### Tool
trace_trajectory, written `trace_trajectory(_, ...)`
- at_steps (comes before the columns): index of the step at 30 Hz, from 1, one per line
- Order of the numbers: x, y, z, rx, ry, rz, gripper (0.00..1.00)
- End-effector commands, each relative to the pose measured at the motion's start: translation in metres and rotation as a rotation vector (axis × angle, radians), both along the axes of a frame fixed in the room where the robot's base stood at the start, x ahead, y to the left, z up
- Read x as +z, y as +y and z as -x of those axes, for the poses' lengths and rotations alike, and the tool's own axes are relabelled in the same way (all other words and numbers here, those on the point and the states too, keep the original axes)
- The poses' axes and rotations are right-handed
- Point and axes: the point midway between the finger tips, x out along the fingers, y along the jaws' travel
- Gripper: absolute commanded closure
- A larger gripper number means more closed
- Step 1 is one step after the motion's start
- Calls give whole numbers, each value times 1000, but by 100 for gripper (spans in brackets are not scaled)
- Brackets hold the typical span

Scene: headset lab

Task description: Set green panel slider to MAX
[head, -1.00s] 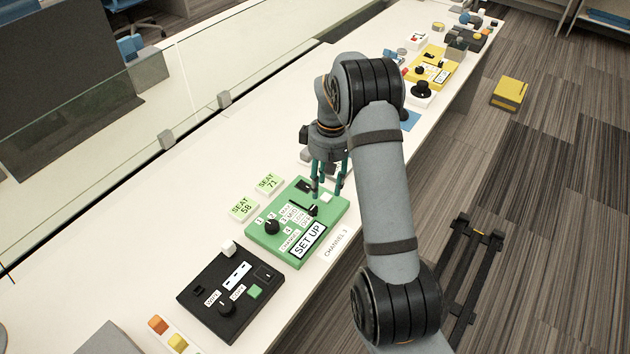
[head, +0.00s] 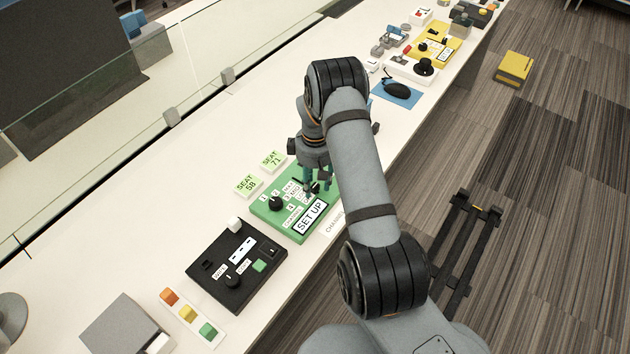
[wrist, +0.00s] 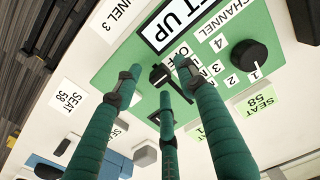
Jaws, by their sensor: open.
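The green panel (head: 268,213) lies on the white desk, with a SET UP label, a black channel dial (head: 276,204) and a slider. In the wrist view, the panel (wrist: 120,63) fills the upper middle, and its dial (wrist: 248,55) is clear of my fingers. The black slider handle (wrist: 160,76) lies among my fingertips, beside a column of labels that includes LOW and OFF. My gripper (head: 317,188) is open, low over the panel's slider side. In the wrist view, my gripper (wrist: 155,79) has its fingers around the handle; contact is unclear. MAX is covered there.
A black panel (head: 213,280) and a strip of colored buttons (head: 190,315) lie nearer. Two SEAT cards (head: 248,185) lie beside the green panel. A mouse (head: 397,88) on a blue mat and a yellow panel lie farther along the desk.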

Motion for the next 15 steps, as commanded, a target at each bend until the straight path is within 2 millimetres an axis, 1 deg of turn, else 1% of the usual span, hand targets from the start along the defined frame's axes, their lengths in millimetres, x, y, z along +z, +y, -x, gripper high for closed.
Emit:
trace_trajectory(8,-1,0,0,0,0,0,60)
trace_trajectory(15,-1,0,0,0,0,0,74)
